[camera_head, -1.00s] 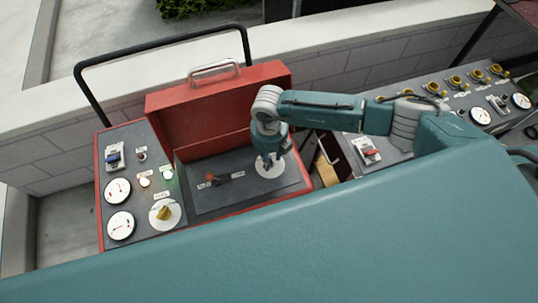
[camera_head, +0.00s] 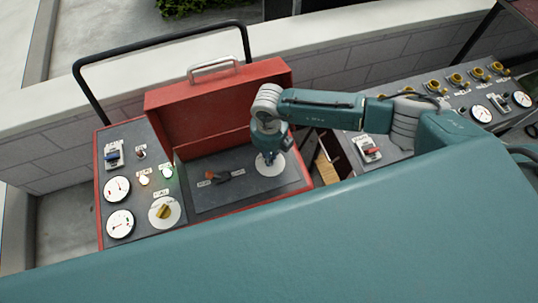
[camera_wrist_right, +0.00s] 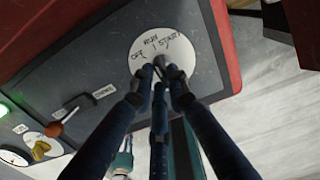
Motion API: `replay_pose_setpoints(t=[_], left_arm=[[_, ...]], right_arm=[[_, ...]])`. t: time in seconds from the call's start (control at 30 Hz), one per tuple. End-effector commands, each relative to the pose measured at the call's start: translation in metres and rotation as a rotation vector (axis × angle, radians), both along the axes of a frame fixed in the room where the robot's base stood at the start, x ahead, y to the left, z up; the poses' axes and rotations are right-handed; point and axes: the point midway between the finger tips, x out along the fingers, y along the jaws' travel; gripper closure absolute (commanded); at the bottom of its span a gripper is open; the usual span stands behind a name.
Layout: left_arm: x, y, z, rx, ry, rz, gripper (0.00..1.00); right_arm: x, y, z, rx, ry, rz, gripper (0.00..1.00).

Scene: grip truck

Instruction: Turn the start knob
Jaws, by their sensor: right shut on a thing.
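The start knob (camera_wrist_right: 160,64) is a small grey piece at the middle of a round white plate marked OFF, RUN and START (camera_wrist_right: 198,55), seen in the right wrist view. In the head view the plate (camera_head: 272,170) lies at the right end of the grey panel in the open red case. My right gripper (camera_head: 268,158) points down over the plate. In the wrist view its dark blue fingers (camera_wrist_right: 160,82) are closed around the knob and hide most of it. My left gripper is not in view.
A lever with a red end (camera_head: 211,175) sits left of the plate. The left panel holds a yellow knob (camera_head: 163,212), gauges (camera_head: 120,223) and a lit green lamp (camera_head: 167,172). The raised red lid (camera_head: 215,115) stands behind my gripper. Another control panel (camera_head: 440,120) lies to the right.

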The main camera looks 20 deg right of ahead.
Motion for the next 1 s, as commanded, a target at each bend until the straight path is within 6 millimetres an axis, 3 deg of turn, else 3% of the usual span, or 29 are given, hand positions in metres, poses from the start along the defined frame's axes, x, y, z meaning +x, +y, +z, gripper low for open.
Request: replay_pose_setpoints(t=[0.6, 1.0], left_arm=[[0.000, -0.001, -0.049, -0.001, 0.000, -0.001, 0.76], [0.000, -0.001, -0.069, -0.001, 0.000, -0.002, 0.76]], right_arm=[[0.000, -0.002, -0.003, 0.000, -0.004, 0.486, 1.00], [0.000, -0.002, 0.000, -0.001, -0.004, 0.689, 1.00]])
